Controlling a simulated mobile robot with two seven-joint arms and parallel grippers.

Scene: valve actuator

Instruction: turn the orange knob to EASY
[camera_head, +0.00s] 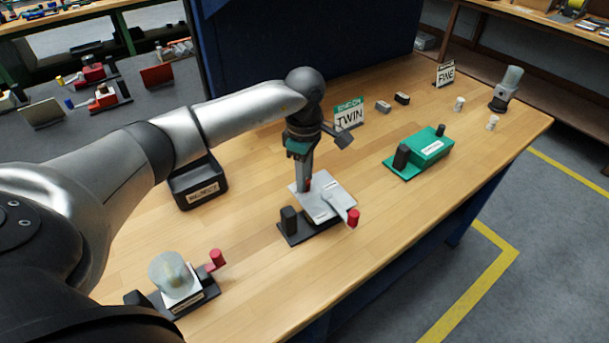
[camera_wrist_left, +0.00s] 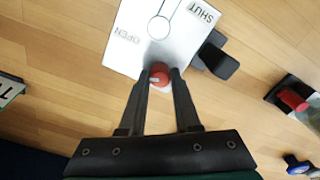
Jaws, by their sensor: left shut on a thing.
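A flat valve unit with a silver plate (camera_head: 325,200) on a dark base stands in the middle of the bench. In the left wrist view the plate (camera_wrist_left: 140,50) reads OPEN and SHUT, upside down, around a light round hub. An orange-red round knob (camera_wrist_left: 159,74) with a pale mark sits at the plate's near edge. My left gripper (camera_wrist_left: 160,78) is shut on this knob, one finger on each side. In the head view my left gripper (camera_head: 306,188) points down at the plate and partly hides the knob. No EASY label is readable. My right gripper is out of view.
A silver lever with a red end (camera_head: 353,217) juts from the plate's right side.

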